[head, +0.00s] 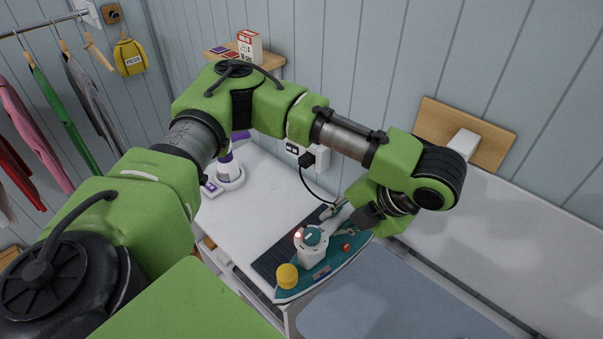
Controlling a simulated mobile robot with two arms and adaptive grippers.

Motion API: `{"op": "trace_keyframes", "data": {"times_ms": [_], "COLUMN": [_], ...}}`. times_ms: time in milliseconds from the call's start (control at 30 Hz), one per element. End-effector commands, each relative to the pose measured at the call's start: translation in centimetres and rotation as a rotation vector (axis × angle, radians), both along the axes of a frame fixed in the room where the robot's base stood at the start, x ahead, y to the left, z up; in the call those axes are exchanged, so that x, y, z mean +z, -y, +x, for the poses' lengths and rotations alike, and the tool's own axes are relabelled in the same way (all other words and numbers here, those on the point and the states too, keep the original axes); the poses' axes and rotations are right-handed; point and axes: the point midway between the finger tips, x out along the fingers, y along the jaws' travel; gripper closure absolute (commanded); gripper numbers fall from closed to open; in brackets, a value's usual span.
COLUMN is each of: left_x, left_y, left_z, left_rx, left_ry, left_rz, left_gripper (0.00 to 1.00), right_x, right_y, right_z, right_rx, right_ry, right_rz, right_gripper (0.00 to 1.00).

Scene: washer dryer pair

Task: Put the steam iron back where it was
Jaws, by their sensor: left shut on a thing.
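The steam iron (343,262) is teal and white, with its pointed nose toward the lower left and a small lit lamp on top. It overlaps the dark mat (268,262) on the white top; I cannot tell whether it touches the mat or hangs just above it. A yellow round piece (287,276) shows at its nose. My left gripper (345,218) reaches down from the upper right and is shut on the iron at its handle's rear; the fingers are partly hidden. My right gripper is not in view.
A black plug (306,160) with a cord sits in the wall socket behind. A white and purple upright item (229,170) stands at the back left of the white top (255,205). A blue-grey board (385,300) lies in front right. A shelf with boxes (249,45) is above.

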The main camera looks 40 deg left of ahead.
Motion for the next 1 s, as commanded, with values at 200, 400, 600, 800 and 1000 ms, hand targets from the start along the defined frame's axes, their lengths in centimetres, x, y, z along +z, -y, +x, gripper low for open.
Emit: {"op": "trace_keyframes", "data": {"times_ms": [200, 400, 600, 800, 1000], "left_x": [-1.4, -3.5, -6.3, -8.2, -9.1], "left_y": [-2.7, -5.8, -7.8, -9.3, -9.8], "left_z": [2.3, 5.2, 7.1, 8.6, 9.2], "left_rx": [0.010, 0.010, 0.007, 0.004, 0.002], "left_ry": [-0.001, -0.001, -0.004, 0.001, 0.002], "left_rz": [0.000, 0.000, 0.001, 0.003, 0.003], "left_gripper": [1.00, 1.00, 1.00, 1.00, 1.00], "right_x": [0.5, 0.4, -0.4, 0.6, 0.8], "right_y": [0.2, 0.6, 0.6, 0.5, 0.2], "right_z": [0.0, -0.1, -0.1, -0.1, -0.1], "right_rx": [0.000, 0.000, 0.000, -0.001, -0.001], "right_ry": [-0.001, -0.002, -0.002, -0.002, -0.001], "right_rz": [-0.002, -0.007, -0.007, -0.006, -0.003], "right_gripper": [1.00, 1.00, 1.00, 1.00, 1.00]}}
